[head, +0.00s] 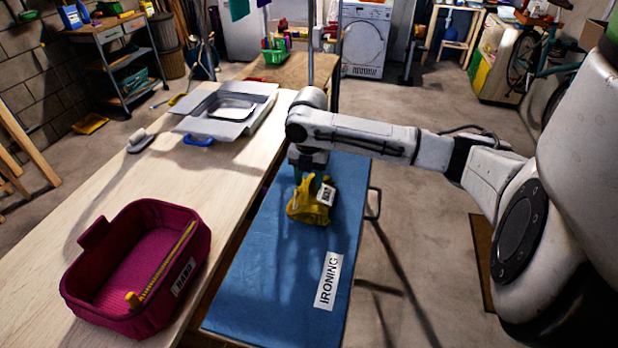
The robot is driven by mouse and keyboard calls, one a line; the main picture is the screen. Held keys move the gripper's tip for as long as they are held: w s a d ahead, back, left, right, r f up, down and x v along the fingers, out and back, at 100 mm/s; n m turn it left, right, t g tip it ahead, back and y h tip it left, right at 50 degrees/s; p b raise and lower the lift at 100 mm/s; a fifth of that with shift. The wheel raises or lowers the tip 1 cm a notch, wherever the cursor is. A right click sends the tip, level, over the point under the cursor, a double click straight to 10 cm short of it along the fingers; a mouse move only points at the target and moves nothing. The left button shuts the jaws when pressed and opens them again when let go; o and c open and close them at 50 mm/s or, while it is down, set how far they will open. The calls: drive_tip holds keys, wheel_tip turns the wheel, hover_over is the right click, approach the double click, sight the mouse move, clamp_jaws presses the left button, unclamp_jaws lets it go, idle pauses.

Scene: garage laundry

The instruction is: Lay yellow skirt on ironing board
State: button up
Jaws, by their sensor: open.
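The yellow skirt (309,207) is a crumpled yellow bundle with a small white label, on or just above the far half of the blue ironing board (270,279). The board carries a white sign reading IRONING. My gripper (313,182) points down directly over the skirt from above. Its jaws are open, and the fingertips are partly hidden by the cloth. I cannot tell whether the fingers still touch the skirt.
A wooden table (50,258) runs along the board's left side.

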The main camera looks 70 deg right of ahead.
wheel_tip(320, 180, up, 12)
drive_tip(key=shift+r+b, duration=0.2)
drive_tip(key=shift+b, duration=0.1)
idle(0.3)
